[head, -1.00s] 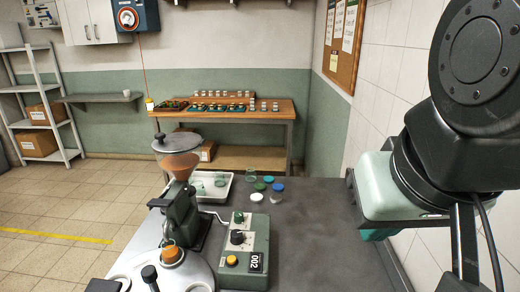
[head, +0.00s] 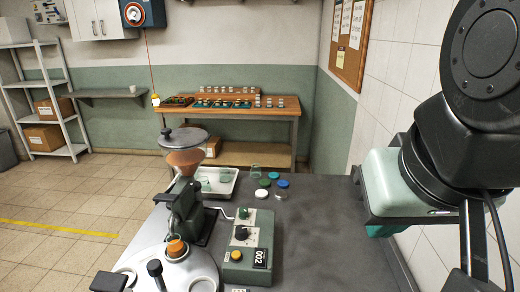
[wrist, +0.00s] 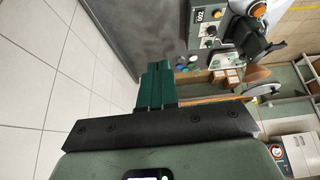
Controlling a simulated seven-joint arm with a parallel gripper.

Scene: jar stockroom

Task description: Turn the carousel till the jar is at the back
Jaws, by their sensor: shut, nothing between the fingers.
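The carousel (head: 207,258) is a pale grey disc at the bottom left of the head view, cut off by the lower edge. A glass jar with orange contents (head: 177,248) stands on its far side, close below the filling machine (head: 186,210). Pale round seats show at the disc's left and front, and a black knob (head: 155,268) stands up near its left part. My gripper (head: 381,230) is at the right by the tiled wall, well away from the carousel. Its dark green fingers are together and empty in the wrist view (wrist: 158,84).
A control box (head: 249,245) reading 002 stands right of the carousel. Behind it are coloured lids (head: 265,183), a white tray (head: 222,185) and an empty glass. The dark worktop (head: 315,230) is clear between the box and my gripper. A wooden bench (head: 285,104) stands farther back.

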